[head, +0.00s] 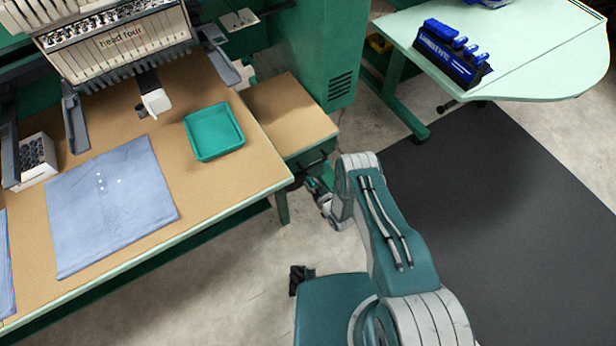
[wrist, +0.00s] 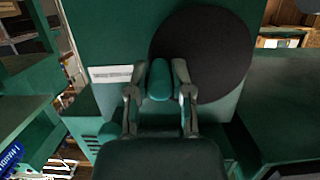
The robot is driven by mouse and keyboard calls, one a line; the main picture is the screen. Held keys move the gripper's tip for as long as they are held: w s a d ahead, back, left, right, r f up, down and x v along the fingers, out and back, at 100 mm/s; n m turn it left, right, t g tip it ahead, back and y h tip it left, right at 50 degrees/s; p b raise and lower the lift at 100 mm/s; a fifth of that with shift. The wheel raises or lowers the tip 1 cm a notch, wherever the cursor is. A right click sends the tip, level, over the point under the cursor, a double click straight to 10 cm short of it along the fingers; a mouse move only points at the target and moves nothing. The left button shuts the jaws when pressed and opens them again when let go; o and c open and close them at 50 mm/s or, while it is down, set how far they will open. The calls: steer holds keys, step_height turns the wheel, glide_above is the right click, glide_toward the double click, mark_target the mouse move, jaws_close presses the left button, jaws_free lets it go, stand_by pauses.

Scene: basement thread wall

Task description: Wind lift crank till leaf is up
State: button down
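In the wrist view a rounded teal crank handle (wrist: 160,80) stands between my fingertips, in front of a dark round disc (wrist: 207,50) on a green panel. My gripper (wrist: 160,72) has one finger on each side of the handle, and both appear to touch it. In the head view my gripper (head: 318,192) is small and partly hidden by my arm, below the right end of the table. A small brown leaf (head: 290,112) adjoins the table's right side and looks slightly lower than it. The crank is hidden in the head view.
The brown worktable (head: 215,185) holds a teal tray (head: 214,131), blue cloth (head: 110,205) and a white box (head: 38,158), under an embroidery head (head: 115,45). A pale green table (head: 540,50) with blue items stands at upper right. A dark mat (head: 480,200) covers clear floor.

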steer(key=f, duration=0.1)
steer(key=s+a+f, duration=0.1)
steer(key=a+f, duration=0.1)
steer(key=shift+s+f, duration=0.2)
steer(key=shift+f, duration=0.1)
steer(key=c, duration=0.5)
jaws_free()
steer(key=shift+a, duration=0.1)
steer(key=shift+w+d+r, duration=0.1)
steer(key=shift+d, duration=0.15)
steer(key=shift+w+d+r, duration=0.25)
jaws_close()
